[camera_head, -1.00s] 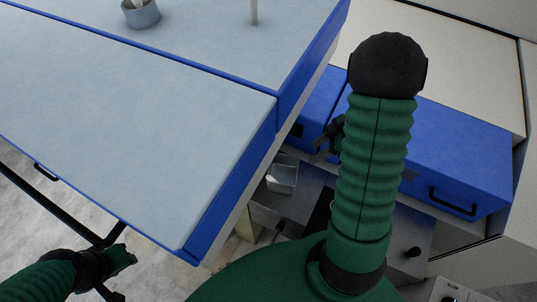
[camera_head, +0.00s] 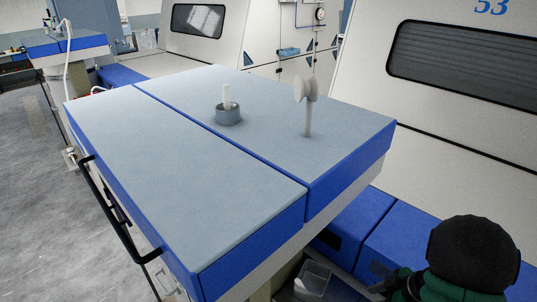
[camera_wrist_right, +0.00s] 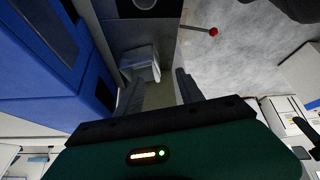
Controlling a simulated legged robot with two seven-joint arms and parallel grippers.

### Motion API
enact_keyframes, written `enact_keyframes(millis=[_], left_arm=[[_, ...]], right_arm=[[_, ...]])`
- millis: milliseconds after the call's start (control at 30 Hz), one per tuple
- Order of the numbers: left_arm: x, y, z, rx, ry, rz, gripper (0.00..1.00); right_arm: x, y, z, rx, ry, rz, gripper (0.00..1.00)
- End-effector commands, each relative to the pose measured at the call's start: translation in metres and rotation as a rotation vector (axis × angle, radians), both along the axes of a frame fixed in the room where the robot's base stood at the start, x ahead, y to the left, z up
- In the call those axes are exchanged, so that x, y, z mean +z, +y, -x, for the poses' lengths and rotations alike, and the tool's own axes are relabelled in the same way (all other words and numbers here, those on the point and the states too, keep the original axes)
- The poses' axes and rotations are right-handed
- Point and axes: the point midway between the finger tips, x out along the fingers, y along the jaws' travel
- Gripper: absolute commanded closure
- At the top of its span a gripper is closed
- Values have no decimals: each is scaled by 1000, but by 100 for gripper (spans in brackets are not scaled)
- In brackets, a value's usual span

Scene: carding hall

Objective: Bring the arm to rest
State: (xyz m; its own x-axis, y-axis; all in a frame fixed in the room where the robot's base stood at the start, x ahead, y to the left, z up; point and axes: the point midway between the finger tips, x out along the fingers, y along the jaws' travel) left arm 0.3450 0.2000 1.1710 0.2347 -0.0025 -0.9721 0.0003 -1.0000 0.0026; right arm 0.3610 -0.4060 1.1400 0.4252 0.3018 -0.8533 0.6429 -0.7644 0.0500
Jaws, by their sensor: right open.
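My right arm shows at the lower right of the head view as a black rounded joint with green sleeve below it. A dark part of the right gripper (camera_head: 385,284) shows just left of that joint, near the blue covers. In the right wrist view the right gripper (camera_wrist_right: 158,93) has its two dark fingers spread, with nothing between them. A small grey open bin (camera_wrist_right: 142,62) is beyond the fingertips; it also shows in the head view (camera_head: 314,278). My left gripper is outside the view.
A grey-topped blue machine table (camera_head: 190,135) fills the middle. It carries a metal cup (camera_head: 228,115) with a white rod and a pale spindle (camera_head: 307,105). Blue covers (camera_head: 360,228) and a white carding machine (camera_head: 445,125) stand at right. A red-knobbed lever (camera_wrist_right: 213,31) shows in the wrist view.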

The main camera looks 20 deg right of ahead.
Motion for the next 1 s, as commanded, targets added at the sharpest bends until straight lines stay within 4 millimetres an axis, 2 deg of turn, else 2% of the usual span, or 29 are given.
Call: enact_keyframes(millis=[400, 533, 600, 667, 767, 833, 900, 1000], left_arm=[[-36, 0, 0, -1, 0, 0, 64], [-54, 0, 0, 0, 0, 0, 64], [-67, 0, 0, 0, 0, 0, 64], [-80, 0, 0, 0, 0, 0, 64], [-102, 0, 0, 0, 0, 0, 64], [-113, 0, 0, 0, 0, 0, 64], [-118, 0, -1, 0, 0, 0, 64], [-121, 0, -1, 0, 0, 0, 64]], right_arm=[[0, 12, -87, -222, -199, 158, 55], [-4, 27, -105, -346, -222, 200, 55], [-12, 42, -108, -429, -206, 212, 55], [-24, 63, -102, -507, -164, 210, 55], [-53, 113, -70, -621, -20, 176, 55], [-71, 150, -39, -666, 103, 140, 55], [-81, 179, -13, -683, 200, 107, 55], [-87, 205, 10, -693, 285, 75, 55]])
